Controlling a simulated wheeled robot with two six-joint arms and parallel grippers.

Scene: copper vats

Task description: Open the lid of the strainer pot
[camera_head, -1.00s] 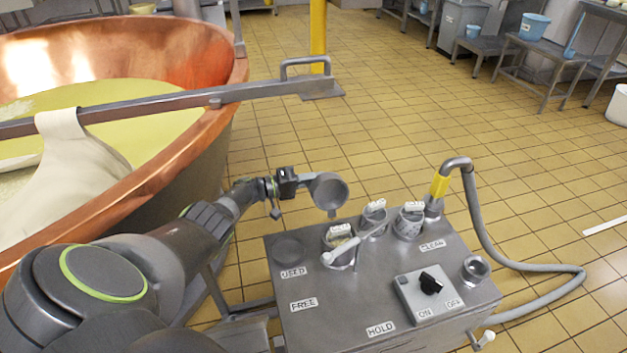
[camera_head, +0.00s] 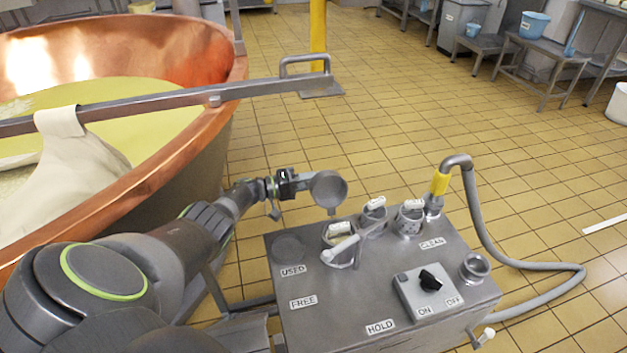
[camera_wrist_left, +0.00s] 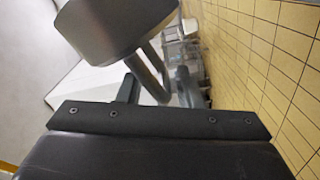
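A round grey metal lid (camera_head: 328,188) stands raised and tilted up above the back edge of the steel cart (camera_head: 345,300). The strainer pots sit in the cart's top: one (camera_head: 340,240) with a white handle across it, and two more behind it to the right (camera_head: 374,212) (camera_head: 408,222). I cannot tell which pot the lid belongs to. My left gripper (camera_head: 289,183) is at the lid's left edge; whether its fingers grip the lid is unclear. In the left wrist view a grey rounded piece (camera_wrist_left: 115,25) with two rods is close ahead. My right gripper is not in view.
A large copper vat (camera_head: 190,70) with yellow liquid fills the left, crossed by a metal bar (camera_head: 240,92). A hose (camera_head: 480,225) rises at the cart's right. The control box (camera_head: 425,295) is on the front right.

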